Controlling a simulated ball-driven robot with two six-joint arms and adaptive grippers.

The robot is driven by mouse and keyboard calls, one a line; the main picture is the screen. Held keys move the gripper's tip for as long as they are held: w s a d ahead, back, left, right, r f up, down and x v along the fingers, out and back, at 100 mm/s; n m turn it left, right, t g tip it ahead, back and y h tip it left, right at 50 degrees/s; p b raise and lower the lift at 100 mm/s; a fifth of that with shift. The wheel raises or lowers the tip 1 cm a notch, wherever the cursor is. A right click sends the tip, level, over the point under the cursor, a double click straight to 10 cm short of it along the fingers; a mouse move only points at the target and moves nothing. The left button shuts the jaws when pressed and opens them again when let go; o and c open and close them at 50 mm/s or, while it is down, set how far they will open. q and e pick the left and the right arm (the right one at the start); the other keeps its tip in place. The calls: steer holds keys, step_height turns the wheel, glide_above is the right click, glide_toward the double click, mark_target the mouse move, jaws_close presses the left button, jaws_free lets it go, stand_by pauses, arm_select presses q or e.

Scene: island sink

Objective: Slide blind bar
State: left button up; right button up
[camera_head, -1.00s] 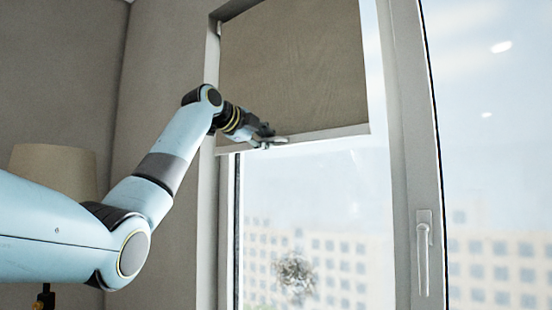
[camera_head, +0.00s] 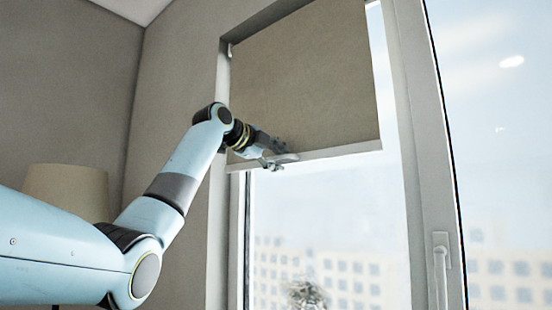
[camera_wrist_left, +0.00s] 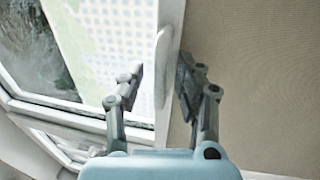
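The blind (camera_head: 310,85) is a brown roller shade hanging over the upper part of the window. Its white blind bar (camera_head: 345,150) runs along the lower edge, near level. My left gripper (camera_head: 277,162) is at the bar, left of its middle. In the left wrist view the left gripper (camera_wrist_left: 160,85) has its two fingers apart, with the bar (camera_wrist_left: 174,60) running between them. Gaps show beside the bar, so the fingers do not look closed on it. The blind cloth (camera_wrist_left: 255,80) fills the right side there. My right gripper is in neither view.
The window frame (camera_head: 420,160) stands right of the blind, with a white window handle (camera_head: 440,265) lower down. A beige lampshade (camera_head: 65,190) is at the left behind my arm. The glass below the bar is clear, with buildings outside.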

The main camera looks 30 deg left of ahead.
arm_select(q)
steer(key=v, duration=1.2)
stand_by(0.3)
